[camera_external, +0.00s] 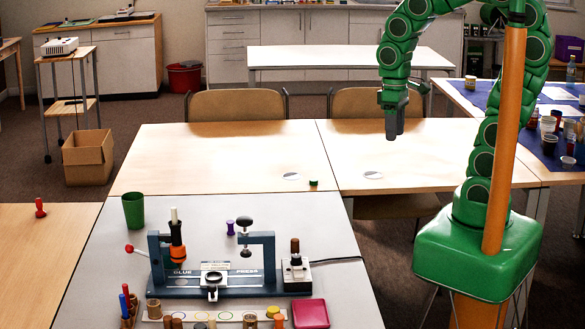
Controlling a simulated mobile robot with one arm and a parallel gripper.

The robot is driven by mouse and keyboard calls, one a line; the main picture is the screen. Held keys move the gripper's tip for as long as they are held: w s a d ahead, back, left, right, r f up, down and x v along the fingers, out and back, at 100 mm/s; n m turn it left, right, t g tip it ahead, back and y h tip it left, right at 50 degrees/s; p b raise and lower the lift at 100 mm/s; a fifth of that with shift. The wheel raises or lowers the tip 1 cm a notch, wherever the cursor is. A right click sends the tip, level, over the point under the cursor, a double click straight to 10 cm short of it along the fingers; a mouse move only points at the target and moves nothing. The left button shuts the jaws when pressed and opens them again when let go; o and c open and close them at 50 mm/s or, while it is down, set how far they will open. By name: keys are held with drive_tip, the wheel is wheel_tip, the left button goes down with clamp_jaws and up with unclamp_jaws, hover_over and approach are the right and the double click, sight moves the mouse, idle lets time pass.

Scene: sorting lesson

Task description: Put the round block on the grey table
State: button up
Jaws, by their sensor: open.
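The grey table (88,290) fills the lower middle of the view. A small round block with a green top (313,184) sits on the wooden table (220,155) behind it, near that table's front edge. My gripper (394,136) points down above the right part of the wooden tables, up and to the right of this block and apart from it. It is open and seen nearly side-on, with nothing visible in it. Several small round pieces stand at the front of the grey table, including a yellow-topped one (272,312).
A blue glue press (213,283) stands on the grey table, with a green cup (133,211), a purple piece (230,228), a pink tray (311,313) and a switch box (296,276) around it. The grey table's right back part is clear. Chairs stand behind the wooden tables.

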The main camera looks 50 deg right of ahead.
drive_tip(key=s+d+r+m+g, duration=0.1)
drive_tip(key=s+d+m, duration=0.1)
drive_tip(key=s+d, duration=0.5)
drive_tip(key=shift+s+r+m+h, duration=0.2)
drive_tip(key=shift+s+m+h, duration=0.15)
drive_tip(key=shift+s, duration=0.35)
